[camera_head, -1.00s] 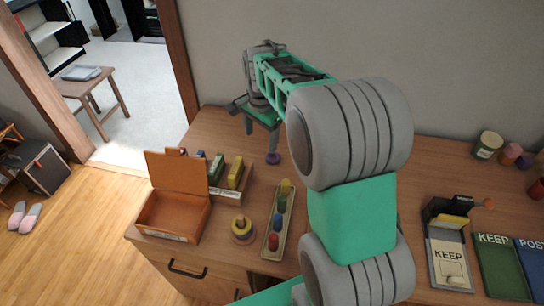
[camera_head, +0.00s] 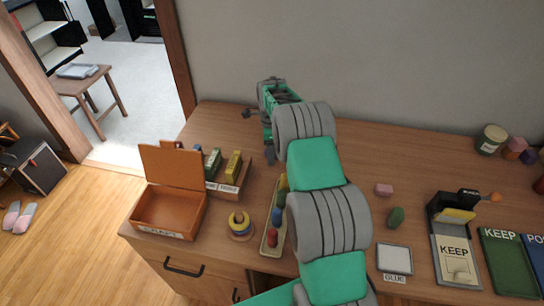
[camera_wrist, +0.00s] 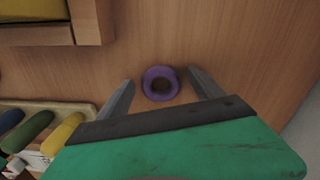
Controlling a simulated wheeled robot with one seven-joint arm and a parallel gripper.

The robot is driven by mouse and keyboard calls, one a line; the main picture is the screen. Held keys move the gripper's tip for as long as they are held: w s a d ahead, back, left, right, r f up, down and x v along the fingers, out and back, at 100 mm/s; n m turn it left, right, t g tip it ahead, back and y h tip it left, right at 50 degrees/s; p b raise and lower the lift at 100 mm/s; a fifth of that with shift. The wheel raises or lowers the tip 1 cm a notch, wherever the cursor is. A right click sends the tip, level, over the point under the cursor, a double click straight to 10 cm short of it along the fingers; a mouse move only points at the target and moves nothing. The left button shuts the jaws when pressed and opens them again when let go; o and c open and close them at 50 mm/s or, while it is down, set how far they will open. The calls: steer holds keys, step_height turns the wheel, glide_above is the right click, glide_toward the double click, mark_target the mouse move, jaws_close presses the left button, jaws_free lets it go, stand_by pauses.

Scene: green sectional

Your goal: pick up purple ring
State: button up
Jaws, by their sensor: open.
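The purple ring (camera_wrist: 160,83) lies flat on the wooden desktop, with a dark hole in its middle. In the wrist view it sits between the two fingers of my gripper (camera_wrist: 160,92), slightly beyond the line of their tips. My gripper is open and holds nothing; the fingers stand apart on either side of the ring, with gaps. I cannot tell the exact height of the fingertips above the desk. In the head view the gripper (camera_head: 269,155) is low over the desk, and the ring is hard to make out beside its fingers.
A tray of coloured pegs (camera_head: 270,242) is close by; it also shows in the wrist view (camera_wrist: 70,108). A wooden block holder (camera_head: 222,188) is left of the gripper. The wall is behind.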

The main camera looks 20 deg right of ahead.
steer(key=shift+r, duration=0.15)
steer(key=shift+c, duration=0.5)
steer(key=c, duration=1.3)
steer(key=shift+r, duration=0.1)
